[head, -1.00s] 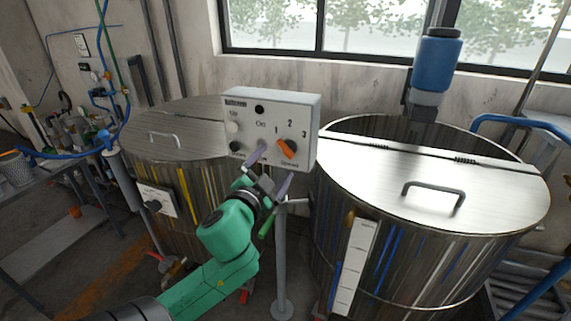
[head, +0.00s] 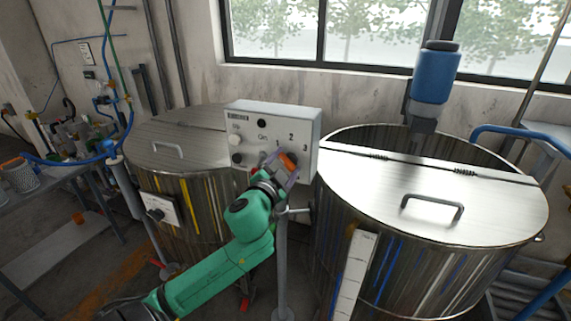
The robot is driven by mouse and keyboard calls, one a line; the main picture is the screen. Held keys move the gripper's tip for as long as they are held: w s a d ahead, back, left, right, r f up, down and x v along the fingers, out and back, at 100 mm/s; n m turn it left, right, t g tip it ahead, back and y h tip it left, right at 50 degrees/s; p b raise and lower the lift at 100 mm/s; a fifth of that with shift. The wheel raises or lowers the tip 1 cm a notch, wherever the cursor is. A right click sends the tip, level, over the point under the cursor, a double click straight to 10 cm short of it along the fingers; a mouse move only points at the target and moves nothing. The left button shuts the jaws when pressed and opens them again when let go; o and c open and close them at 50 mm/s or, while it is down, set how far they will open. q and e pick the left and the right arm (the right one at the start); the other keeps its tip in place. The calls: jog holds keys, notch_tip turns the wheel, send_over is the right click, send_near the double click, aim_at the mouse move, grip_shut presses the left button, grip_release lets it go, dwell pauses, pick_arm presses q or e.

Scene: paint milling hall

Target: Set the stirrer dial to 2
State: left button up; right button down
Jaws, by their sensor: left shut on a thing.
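The stirrer dial (head: 288,160) is an orange pointer knob on the front of a pale grey control box (head: 270,121). The numbers 1, 2 and 3 are printed around it. My left gripper (head: 281,167) is at the box face, its purple-grey fingers shut on the dial. The fingers and wrist cover much of the knob and the labels below it. Only the upper part of the orange pointer shows, so I cannot tell exactly which number it points at. My right gripper is not in view.
The box stands on a grey post (head: 283,270) between two steel vats. The right vat has a handled lid (head: 400,185) and a blue motor (head: 435,75) behind. The left vat (head: 170,150) is close behind my arm. A cluttered bench (head: 60,170) stands far left.

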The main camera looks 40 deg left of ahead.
pick_arm(q)
jog(key=m+p, duration=0.2)
jog(key=m, duration=0.2)
jog(key=shift+d, duration=0.1)
jog(key=m+p, duration=0.1)
jog(key=m, duration=0.3)
jog(key=shift+d+m, duration=0.1)
jog(key=shift+m, duration=0.2)
jog(key=shift+f, duration=0.1)
dwell(0.4)
jog(key=o, duration=1.3)
